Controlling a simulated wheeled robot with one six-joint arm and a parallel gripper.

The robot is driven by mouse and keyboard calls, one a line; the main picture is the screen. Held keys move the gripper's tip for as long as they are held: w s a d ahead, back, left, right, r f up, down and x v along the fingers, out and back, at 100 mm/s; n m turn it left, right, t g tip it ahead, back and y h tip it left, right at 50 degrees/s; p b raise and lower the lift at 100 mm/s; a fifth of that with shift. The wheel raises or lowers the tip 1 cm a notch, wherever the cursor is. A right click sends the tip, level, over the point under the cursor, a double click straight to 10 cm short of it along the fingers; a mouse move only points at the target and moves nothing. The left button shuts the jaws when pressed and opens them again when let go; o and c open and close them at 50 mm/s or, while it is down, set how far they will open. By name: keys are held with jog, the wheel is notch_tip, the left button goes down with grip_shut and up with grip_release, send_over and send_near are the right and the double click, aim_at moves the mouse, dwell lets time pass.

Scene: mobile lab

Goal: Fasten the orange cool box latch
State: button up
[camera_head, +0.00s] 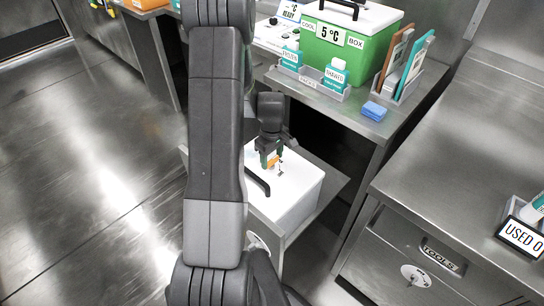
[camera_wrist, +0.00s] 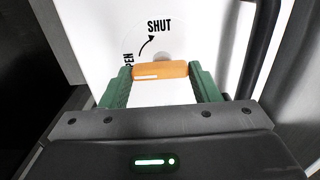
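The cool box (camera_head: 302,190) is a white box with a black handle (camera_head: 258,182), standing low beside the bench. Its orange latch (camera_wrist: 160,70) is a short bar on a white round plate marked SHUT at the top and, partly hidden, OPEN at the left. The bar lies crosswise in the wrist view, with a white mark at its left part. My gripper (camera_wrist: 160,80) has its green fingers against both ends of the bar, with no clear gap. In the head view my gripper (camera_head: 271,161) points down onto the box top.
A steel counter (camera_head: 470,150) with a TOOLS drawer stands at right. The floor at left is clear.

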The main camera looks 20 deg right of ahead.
jog(key=shift+c, duration=0.9)
jog(key=shift+m, duration=0.3)
jog(key=m+b, duration=0.1)
jog(key=m, duration=0.1)
jog(key=shift+m, duration=0.4)
jog(key=m+b, duration=0.1)
jog(key=m, duration=0.4)
jog(key=m+b, duration=0.1)
jog(key=m, duration=0.3)
jog(key=shift+s+m, duration=0.1)
jog(key=shift+m, duration=0.3)
jog(key=shift+m+b, duration=0.3)
jog(key=shift+m, duration=2)
jog(key=o, duration=1)
jog(key=shift+a, duration=0.1)
